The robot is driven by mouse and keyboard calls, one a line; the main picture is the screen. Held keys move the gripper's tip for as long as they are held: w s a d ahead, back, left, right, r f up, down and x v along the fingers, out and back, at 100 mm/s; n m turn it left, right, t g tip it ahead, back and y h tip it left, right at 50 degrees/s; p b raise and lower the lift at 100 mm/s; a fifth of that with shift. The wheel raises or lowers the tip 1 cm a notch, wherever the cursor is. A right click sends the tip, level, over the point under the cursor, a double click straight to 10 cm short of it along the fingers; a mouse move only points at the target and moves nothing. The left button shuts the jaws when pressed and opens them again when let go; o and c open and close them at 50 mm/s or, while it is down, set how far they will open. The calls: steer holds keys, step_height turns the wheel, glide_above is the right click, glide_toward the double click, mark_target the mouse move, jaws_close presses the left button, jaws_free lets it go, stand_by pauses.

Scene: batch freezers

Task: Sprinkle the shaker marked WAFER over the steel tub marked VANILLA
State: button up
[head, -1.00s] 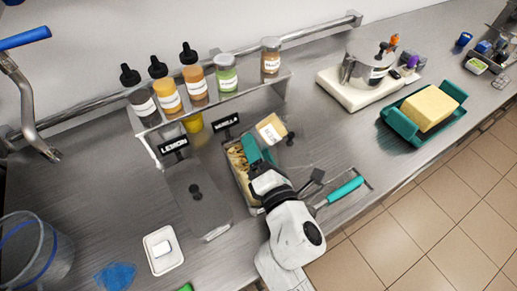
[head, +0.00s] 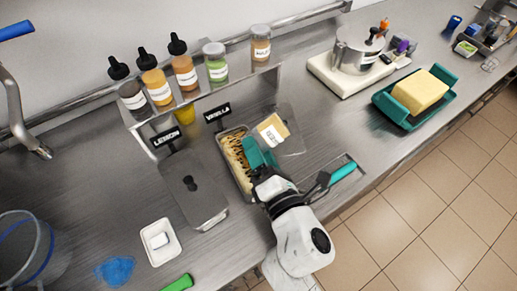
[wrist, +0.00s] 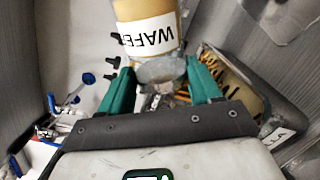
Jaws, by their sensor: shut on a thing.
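The shaker marked WAFER (head: 272,129) has a tan filling and a white label. My gripper (head: 263,155) is shut on it and holds it tilted, above the right side of the open steel tub marked VANILLA (head: 222,137). In the wrist view the shaker (wrist: 148,28) shows its label beyond the two teal fingers of my gripper (wrist: 160,82). The tub (wrist: 240,88) is behind the right finger there. It holds pale contents with dark and golden streaks. My gripper hides part of the tub's near end.
A lidded steel tub marked LEMON (head: 190,185) stands left of the VANILLA tub. Several bottles and jars line the shelf (head: 215,98) behind. A teal-handled tool (head: 342,172) lies to the right. A clear lid-like panel (head: 291,143) shows beside the shaker. A white dish (head: 160,258) is front left.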

steer(key=shift+f+b, duration=0.15)
steer(key=shift+b, duration=0.15)
stand_by(0.9)
steer(key=v, duration=0.4)
steer(key=shift+d, duration=0.2)
steer(key=shift+r+p, duration=0.65)
steer(key=shift+r, duration=0.3)
steer(key=shift+f+b, duration=0.9)
steer(key=shift+f, duration=0.15)
steer(key=shift+r, duration=0.1)
